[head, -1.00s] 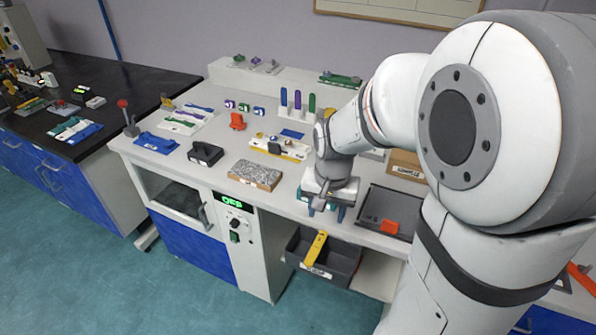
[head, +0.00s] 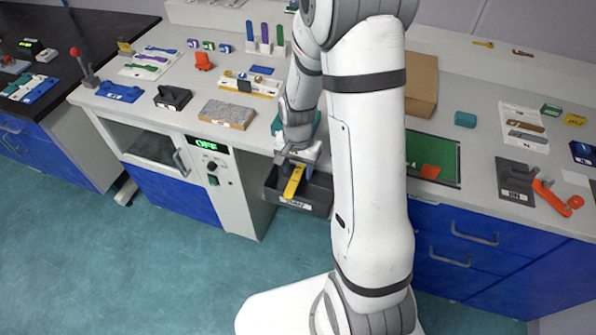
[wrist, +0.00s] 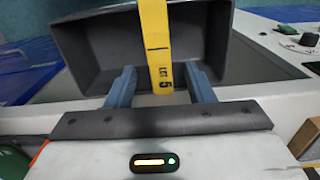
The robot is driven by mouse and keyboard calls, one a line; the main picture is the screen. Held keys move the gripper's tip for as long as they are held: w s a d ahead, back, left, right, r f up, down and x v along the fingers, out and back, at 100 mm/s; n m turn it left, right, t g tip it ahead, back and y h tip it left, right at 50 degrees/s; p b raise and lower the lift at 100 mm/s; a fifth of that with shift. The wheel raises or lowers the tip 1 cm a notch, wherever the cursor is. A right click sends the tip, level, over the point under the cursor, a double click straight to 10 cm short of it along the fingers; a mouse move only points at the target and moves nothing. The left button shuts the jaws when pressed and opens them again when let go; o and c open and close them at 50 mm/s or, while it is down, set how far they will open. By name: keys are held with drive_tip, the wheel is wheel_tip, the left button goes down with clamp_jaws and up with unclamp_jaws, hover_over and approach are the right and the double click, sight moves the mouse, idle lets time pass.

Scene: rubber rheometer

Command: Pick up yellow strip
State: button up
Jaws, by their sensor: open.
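The yellow strip (head: 293,182) rests in a dark grey bin (head: 318,200) below the bench's front edge, reaching to the bin's front rim. In the wrist view the strip (wrist: 155,45) runs from the top edge down into the bin (wrist: 90,45), with black "LOT 5" lettering. My gripper (head: 291,163) is at the bin, close by the strip's rear end. In the wrist view its blue-grey fingers (wrist: 161,80) are open, one on each side of the strip with a gap on both sides. I cannot tell the exact height between fingertips and strip.
The pale bench top (head: 228,83) lies behind the bin, with a speckled grey block (head: 228,113) near its edge. A control panel with a green display (head: 207,144) is left of the bin. A green mat (head: 432,158) with an orange piece lies right of my arm.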

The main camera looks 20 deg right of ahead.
sight(298, 174)
drive_tip(key=shift+f, duration=0.25)
drive_tip(key=shift+c, duration=0.5)
clamp_jaws()
drive_tip(key=shift+r, duration=0.1)
wheel_tip(298, 174, up, 10)
idle(0.3)
